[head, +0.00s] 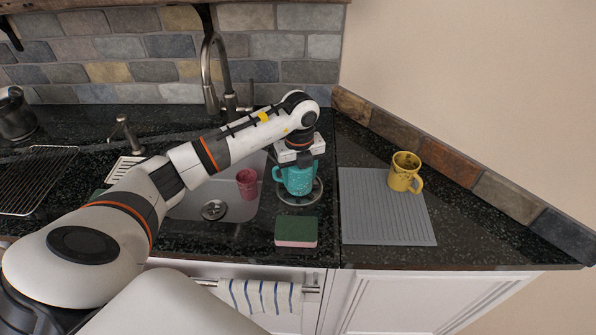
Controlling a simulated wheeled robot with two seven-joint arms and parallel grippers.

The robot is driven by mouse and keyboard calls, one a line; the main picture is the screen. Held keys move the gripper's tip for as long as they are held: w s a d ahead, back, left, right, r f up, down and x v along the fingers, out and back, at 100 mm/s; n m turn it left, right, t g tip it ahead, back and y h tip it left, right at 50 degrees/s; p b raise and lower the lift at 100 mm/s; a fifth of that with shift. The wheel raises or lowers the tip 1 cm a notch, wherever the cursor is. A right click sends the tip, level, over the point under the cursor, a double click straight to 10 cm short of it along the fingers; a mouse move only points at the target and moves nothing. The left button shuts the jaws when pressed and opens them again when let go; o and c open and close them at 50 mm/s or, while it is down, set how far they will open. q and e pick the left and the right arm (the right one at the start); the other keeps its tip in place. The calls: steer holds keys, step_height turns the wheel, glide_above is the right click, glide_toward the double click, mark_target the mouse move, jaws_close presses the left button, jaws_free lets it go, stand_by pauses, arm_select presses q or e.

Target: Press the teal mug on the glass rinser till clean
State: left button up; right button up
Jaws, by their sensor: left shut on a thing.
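The teal mug (297,181) is at the glass rinser (286,195), a round metal disc set in the counter to the right of the sink. My left gripper (297,162) comes down over the mug from above and is shut on it. The mug hides the middle of the rinser, and only its rim shows around it. I cannot tell from this angle whether the mug touches the rinser. My right gripper is not in view.
A red cup (247,183) stands in the sink (190,206). A green and pink sponge (296,231) lies in front of the rinser. A yellow mug (404,172) stands on the grey drying mat (375,220) at right. A tall faucet (211,75) rises behind the sink.

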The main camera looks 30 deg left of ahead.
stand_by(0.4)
arm_select(q)
steer(key=shift+r+p, duration=2.6)
steer(key=shift+r, duration=0.95)
